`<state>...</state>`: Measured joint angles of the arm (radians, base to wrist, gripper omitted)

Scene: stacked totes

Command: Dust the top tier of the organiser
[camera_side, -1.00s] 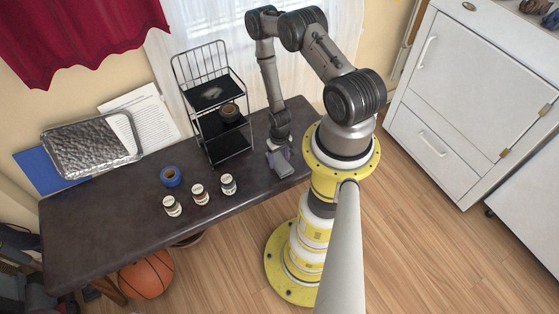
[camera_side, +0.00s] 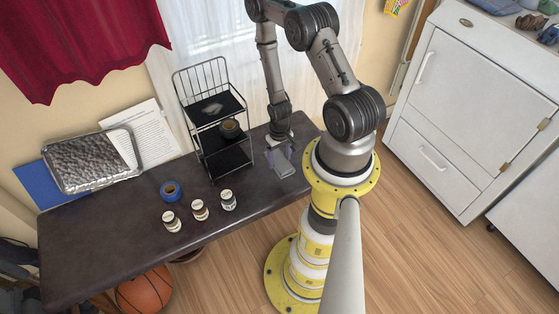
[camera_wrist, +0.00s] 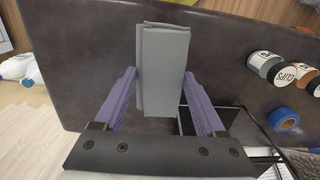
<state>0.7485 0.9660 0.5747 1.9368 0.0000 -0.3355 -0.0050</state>
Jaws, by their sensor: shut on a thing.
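The organiser (camera_side: 228,162) is a black wire rack with several tiers, upright at the back of the dark table. Its top tier (camera_side: 231,103) bears a pale grey dusty patch (camera_side: 211,108). My gripper (camera_side: 282,154) is right of the organiser, near the table's right end. Its purple fingers are shut on a folded grey cloth, which hangs between them in the wrist view (camera_wrist: 164,75). Part of the organiser shows behind the right finger in the wrist view (camera_wrist: 228,120).
A blue tape roll (camera_side: 171,190) and three small jars, one of them at the right (camera_side: 228,199), stand in front of the organiser. A red curtain (camera_side: 80,45) hangs above.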

